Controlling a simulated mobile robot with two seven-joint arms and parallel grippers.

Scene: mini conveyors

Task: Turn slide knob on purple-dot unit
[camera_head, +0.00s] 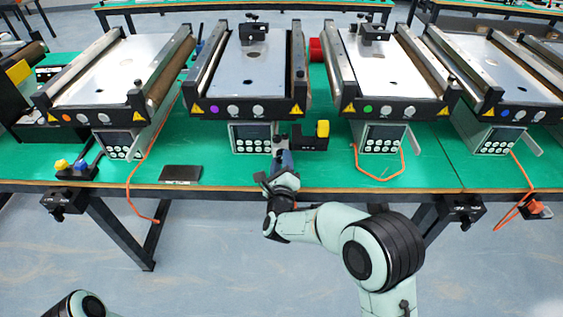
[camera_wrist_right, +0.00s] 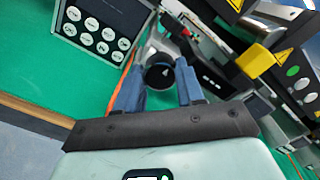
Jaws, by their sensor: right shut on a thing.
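The purple-dot unit is a mini conveyor (camera_head: 251,72) with a purple dot (camera_head: 214,110) on its front panel. Below its right side sits a black slide unit (camera_head: 309,143) with a yellow block (camera_head: 322,128). My right gripper (camera_head: 283,158) reaches over the bench edge to the slide unit's left end. In the right wrist view, its blue fingers (camera_wrist_right: 160,90) are shut on the round black slide knob (camera_wrist_right: 159,76), one finger on each side. The knob is mostly hidden by the gripper in the head view. My left gripper is out of view.
A keypad box (camera_head: 253,137) stands left of the right gripper and shows in the wrist view (camera_wrist_right: 98,32). Orange-dot, green-dot (camera_head: 368,108) and blue-dot conveyors stand alongside. A black plate (camera_head: 181,174) and an orange cable (camera_head: 378,178) lie on the green bench (camera_head: 225,174).

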